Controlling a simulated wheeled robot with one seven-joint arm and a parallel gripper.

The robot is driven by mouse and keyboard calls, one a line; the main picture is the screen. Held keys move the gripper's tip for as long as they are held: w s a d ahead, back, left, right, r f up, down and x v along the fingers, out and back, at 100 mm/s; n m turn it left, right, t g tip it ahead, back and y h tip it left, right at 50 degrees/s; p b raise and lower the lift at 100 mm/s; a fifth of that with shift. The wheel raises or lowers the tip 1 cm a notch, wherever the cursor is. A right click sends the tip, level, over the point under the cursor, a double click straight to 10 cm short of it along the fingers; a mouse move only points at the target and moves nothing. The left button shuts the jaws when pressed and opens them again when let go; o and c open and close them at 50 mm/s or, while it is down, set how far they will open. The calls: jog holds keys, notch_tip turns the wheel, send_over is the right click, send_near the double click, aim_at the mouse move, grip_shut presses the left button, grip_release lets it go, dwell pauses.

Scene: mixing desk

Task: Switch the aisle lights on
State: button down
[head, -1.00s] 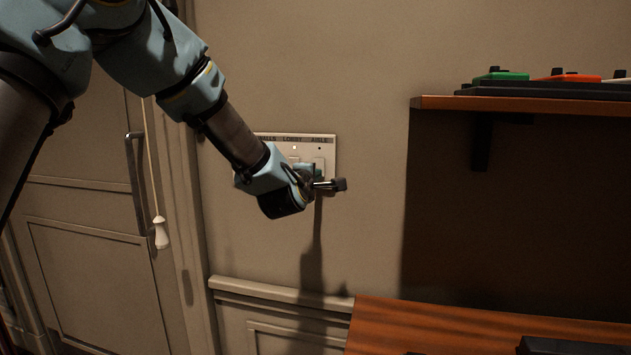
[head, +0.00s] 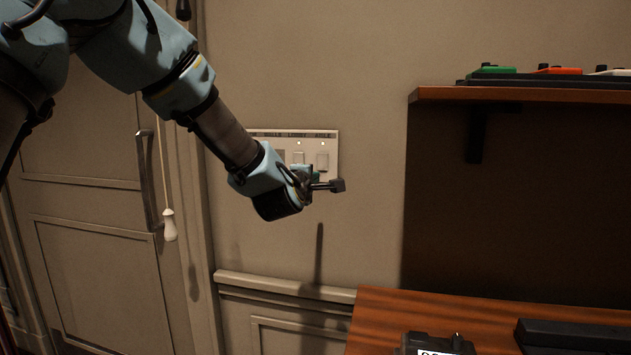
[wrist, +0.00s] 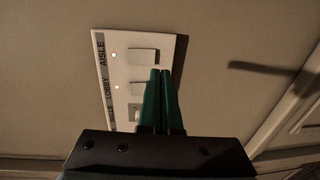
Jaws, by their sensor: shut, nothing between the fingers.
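In the wrist view the aisle switch (wrist: 142,55) is at the AISLE end of the panel, beside the lobby switch (wrist: 137,88); both indicators are lit. The halls switch is partly hidden by my gripper. My gripper's green fingers (wrist: 160,72) are shut and empty, their tips just below the aisle switch's right end in the wrist view. I cannot tell whether they touch the panel.
A wooden desk (head: 400,315) stands at lower right with dark equipment on it. A shelf (head: 520,94) above it holds a row of coloured controls. A door and a hanging pull cord (head: 169,224) are at left. The wall below the panel is clear.

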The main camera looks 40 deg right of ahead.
jog(key=b+v, duration=0.2)
jog(key=v, duration=0.5)
jog(key=shift+s+a+f+b, duration=0.3)
jog(key=shift+a+f, duration=0.1)
jog(key=shift+f, duration=0.35)
jog(key=shift+w, duration=0.1)
jog(key=w+a+f+m+g+y, duration=0.15)
jog(key=w+a+f+y, duration=0.35)
jog(key=a, duration=0.7)
jog(key=w+a+f+m+y, duration=0.3)
jog(key=w+a+f, duration=0.4)
jog(key=a, duration=0.4)
jog(key=s+a+f+m+g+y, duration=0.1)
jog(key=s+a+f+g+y, duration=0.1)
jog(key=a, duration=0.7)
jog(key=s+a+f+m+g+y, duration=0.1)
jog(key=s+a+f+g+y, duration=0.1)
jog(key=a, duration=0.8)
jog(key=s+a+f+m+g+y, duration=0.1)
jog(key=s+a+f, duration=0.3)
jog(key=a, duration=0.5)
jog(key=shift+s+a+g+y+p, duration=0.35)
jog(key=shift+s+g+y, duration=0.2)
jog(key=shift+s, duration=0.2)
